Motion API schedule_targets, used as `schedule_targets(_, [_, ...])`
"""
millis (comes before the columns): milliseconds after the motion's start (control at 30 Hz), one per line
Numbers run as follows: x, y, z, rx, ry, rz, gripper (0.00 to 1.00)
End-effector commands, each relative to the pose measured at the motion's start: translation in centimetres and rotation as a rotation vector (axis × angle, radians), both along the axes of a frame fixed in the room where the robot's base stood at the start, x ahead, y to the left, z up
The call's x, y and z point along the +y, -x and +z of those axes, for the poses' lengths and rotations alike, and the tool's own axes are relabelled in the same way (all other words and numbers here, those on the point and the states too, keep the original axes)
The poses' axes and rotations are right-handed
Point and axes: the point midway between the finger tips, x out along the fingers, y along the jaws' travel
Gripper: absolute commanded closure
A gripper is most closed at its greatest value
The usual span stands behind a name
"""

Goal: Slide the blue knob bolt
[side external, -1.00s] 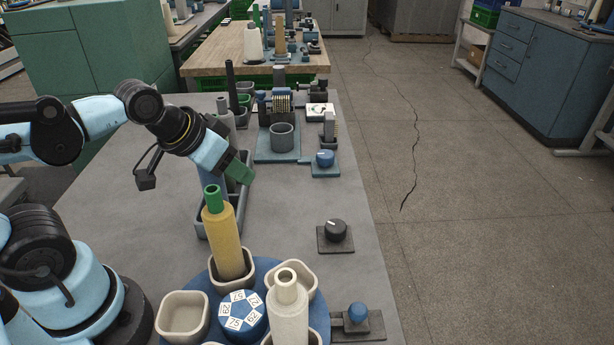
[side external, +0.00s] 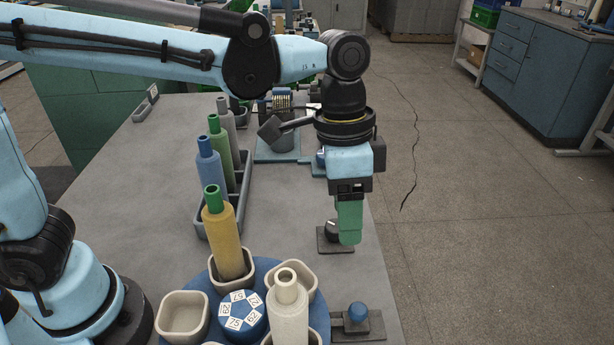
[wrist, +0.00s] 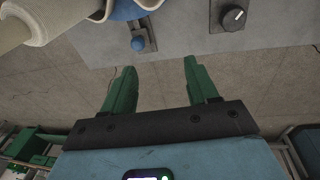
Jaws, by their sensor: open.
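The blue knob bolt (side external: 357,312) stands on a dark slotted plate at the table's front right edge, close beside the turntable. It also shows in the wrist view (wrist: 138,45), at the upper left. My gripper (side external: 350,240) points down with green fingers, over the table's right edge, farther back than the bolt and above table height. In the wrist view my gripper (wrist: 160,70) has its two fingers spread with nothing between them but floor. The bolt lies beyond the fingertips, untouched.
A black rotary knob (side external: 332,229) on a dark plate is right behind my fingers. The blue turntable (side external: 262,270) carries cream cups, a yellow cone (side external: 223,245) and a cream cone (side external: 288,310) left of the bolt. A grey tray (side external: 243,195) holds several cones. Floor lies open to the right.

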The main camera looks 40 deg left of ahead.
Motion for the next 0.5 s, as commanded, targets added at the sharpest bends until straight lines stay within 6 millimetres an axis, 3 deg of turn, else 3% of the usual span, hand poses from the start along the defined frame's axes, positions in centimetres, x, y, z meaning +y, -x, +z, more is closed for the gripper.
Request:
schedule_targets(33, [-1.6, 0.2, -0.2, 0.028, -0.007, -0.052, 0.41])
schedule_targets(200, [-4.2, 0.9, -0.8, 0.089, -0.026, -0.157, 0.41])
schedule_targets(500, [-5.0, 1.4, -2.6, 0.104, -0.030, -0.181, 0.41])
